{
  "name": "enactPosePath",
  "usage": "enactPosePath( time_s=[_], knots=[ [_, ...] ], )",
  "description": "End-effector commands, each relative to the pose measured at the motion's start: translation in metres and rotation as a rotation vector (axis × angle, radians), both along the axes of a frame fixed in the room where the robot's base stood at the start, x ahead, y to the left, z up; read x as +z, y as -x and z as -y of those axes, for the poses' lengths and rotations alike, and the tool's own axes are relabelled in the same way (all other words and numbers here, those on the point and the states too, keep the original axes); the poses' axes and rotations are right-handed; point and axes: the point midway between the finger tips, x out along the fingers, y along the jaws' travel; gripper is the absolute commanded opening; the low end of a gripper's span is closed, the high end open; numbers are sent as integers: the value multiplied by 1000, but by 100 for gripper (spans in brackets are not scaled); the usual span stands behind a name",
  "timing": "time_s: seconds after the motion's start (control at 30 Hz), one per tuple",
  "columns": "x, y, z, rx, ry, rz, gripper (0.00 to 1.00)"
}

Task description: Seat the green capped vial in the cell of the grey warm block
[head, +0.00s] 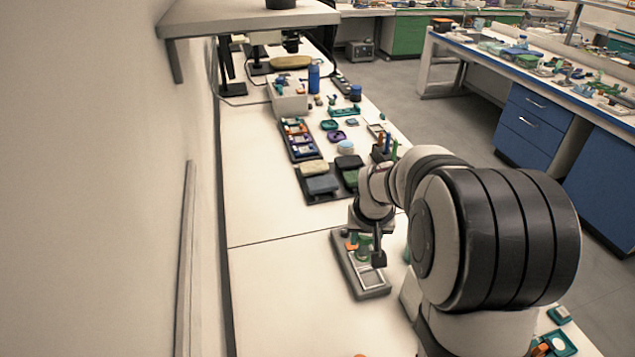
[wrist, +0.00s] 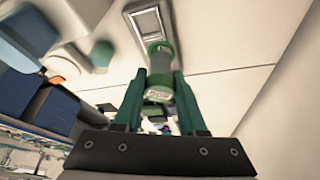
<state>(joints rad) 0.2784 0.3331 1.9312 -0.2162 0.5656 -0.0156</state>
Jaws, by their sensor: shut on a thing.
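The green capped vial (wrist: 159,88) is between the green fingers of my gripper (wrist: 160,76) in the wrist view, and the gripper is shut on it. In the head view the green vial (head: 363,244) shows at my gripper (head: 372,246), over the far part of the grey warm block (head: 372,290). The block also shows in the wrist view (wrist: 137,10), beyond the vial, with a pale rectangular frame on its top. I cannot tell whether the vial touches the block. The vial's lower end and the cell are not clearly visible.
Orange and green upright items (head: 388,146) stand behind my arm. The bench left of the block is clear up to the wall.

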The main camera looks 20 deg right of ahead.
Motion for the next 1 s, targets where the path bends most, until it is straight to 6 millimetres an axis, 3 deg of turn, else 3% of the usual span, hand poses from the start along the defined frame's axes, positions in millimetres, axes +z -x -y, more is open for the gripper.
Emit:
enactPosePath(
  time_s=[0.1,0.23,0.7,1.0],
  knots=[
    [-22,-4,22,-51,-3,-1,0],
    [-36,-7,34,-81,-5,2,0],
    [-89,-6,35,-82,-5,1,0],
    [-99,-7,35,-82,-5,3,0]
  ],
)
